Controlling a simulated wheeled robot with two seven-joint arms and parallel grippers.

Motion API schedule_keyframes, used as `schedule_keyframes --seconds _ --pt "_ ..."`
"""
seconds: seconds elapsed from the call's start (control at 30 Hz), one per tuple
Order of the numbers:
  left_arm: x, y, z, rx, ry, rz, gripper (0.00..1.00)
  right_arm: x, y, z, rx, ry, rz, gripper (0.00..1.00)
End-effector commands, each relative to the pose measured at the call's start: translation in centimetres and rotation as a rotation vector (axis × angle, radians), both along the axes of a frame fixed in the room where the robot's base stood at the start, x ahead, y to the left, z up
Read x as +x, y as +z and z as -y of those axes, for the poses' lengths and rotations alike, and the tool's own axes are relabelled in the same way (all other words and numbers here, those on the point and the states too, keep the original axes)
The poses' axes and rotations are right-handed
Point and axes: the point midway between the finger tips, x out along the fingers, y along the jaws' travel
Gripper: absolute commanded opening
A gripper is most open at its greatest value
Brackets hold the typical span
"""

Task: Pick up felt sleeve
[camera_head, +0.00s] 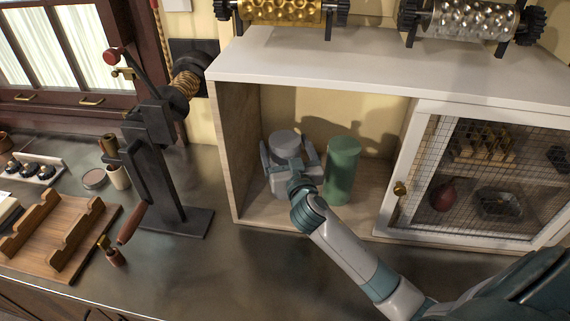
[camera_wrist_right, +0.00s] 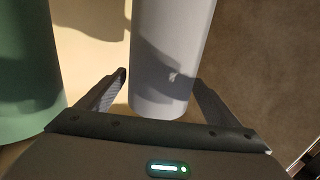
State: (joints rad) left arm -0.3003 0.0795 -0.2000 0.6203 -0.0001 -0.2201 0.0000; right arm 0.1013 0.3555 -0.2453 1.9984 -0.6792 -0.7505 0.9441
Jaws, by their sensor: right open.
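A grey cylinder (camera_head: 285,141) and a green cylinder (camera_head: 342,170) stand upright side by side in the open left bay of the cabinet. Either could be the felt sleeve; I cannot tell which by its material. My right gripper (camera_head: 289,158) reaches into the bay from the front and is open, with one finger on each side of the grey cylinder. In the right wrist view the grey cylinder (camera_wrist_right: 170,50) stands between the fingertips (camera_wrist_right: 160,78), with a gap at the left finger; contact at the right finger is unclear. The green cylinder (camera_wrist_right: 25,70) is left of the fingers. My left gripper is out of view.
The cabinet's white top (camera_head: 380,67) overhangs the bay. A mesh door (camera_head: 480,180) closes its right side. Two embossed rollers (camera_head: 270,10) (camera_head: 470,20) sit above. A dark metal press (camera_head: 155,150) and a wooden rack (camera_head: 60,235) stand left on the counter.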

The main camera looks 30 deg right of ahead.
Motion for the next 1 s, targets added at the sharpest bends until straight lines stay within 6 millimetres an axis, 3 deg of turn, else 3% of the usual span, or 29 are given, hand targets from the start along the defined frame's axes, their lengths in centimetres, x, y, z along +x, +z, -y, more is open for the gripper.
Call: schedule_keyframes --seconds 0.13,0.3,0.4,0.77,1.0 --pt "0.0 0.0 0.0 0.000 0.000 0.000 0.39 0.0 0.0 0.0 0.000 0.000 0.000 0.85" --pt "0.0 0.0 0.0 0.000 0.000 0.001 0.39 0.0 0.0 0.0 0.000 0.000 0.000 0.45" --pt "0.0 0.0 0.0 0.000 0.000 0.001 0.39 0.0 0.0 0.0 0.000 0.000 0.001 0.26" --pt "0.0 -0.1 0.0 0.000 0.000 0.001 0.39 0.0 0.7 0.0 -0.001 -0.001 0.003 0.26" --pt "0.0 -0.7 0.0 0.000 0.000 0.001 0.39 0.0 3.7 0.0 0.001 -0.001 0.007 0.26"
